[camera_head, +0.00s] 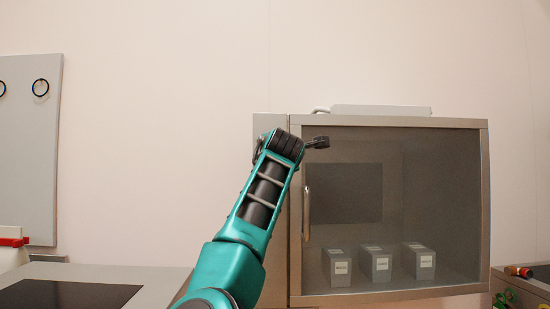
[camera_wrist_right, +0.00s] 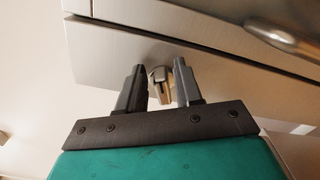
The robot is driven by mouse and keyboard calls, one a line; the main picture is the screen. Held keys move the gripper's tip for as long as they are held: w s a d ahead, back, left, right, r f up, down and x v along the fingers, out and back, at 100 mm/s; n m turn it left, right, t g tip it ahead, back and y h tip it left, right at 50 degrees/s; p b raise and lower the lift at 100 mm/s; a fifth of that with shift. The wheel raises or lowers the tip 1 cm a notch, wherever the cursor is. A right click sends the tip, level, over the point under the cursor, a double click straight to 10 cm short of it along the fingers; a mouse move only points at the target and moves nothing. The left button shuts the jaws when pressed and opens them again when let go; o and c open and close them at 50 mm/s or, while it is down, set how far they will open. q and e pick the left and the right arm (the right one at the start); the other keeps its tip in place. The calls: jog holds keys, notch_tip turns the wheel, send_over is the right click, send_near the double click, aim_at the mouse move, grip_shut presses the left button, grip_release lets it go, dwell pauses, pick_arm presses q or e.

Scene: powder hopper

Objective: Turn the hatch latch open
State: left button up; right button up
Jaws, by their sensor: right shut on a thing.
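The hatch latch (camera_wrist_right: 160,78) is a small brass-and-grey metal piece on the cabinet's grey metal face in the right wrist view. My right gripper (camera_wrist_right: 160,82) is shut on it, with one dark finger on each side. In the head view my teal right arm reaches up to the left post of the cabinet (camera_head: 297,240), near its top corner. The latch's turn angle is hard to tell. My left gripper is not in view.
A door handle (camera_head: 307,214) stands upright on the cabinet's glass front, and also shows in the wrist view (camera_wrist_right: 285,38). Several grey labelled boxes (camera_head: 376,264) are behind the glass. A flat light-grey box (camera_head: 380,110) lies on top. A counter with a dark panel (camera_head: 65,293) is at left.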

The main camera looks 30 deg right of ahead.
jog(key=m, duration=0.2)
jog(key=f+m, duration=0.1)
jog(key=m, duration=0.1)
jog(key=shift+m, duration=0.4)
jog(key=shift+b, duration=0.3)
grip_shut()
jog(key=o, duration=0.7)
grip_release()
jog(key=shift+s, duration=0.1)
jog(key=b+v, duration=0.3)
jog(key=v, duration=0.9)
jog(key=shift+s+a+b, duration=0.15)
jog(key=shift+s+b, duration=0.2)
jog(key=shift+s, duration=0.05)
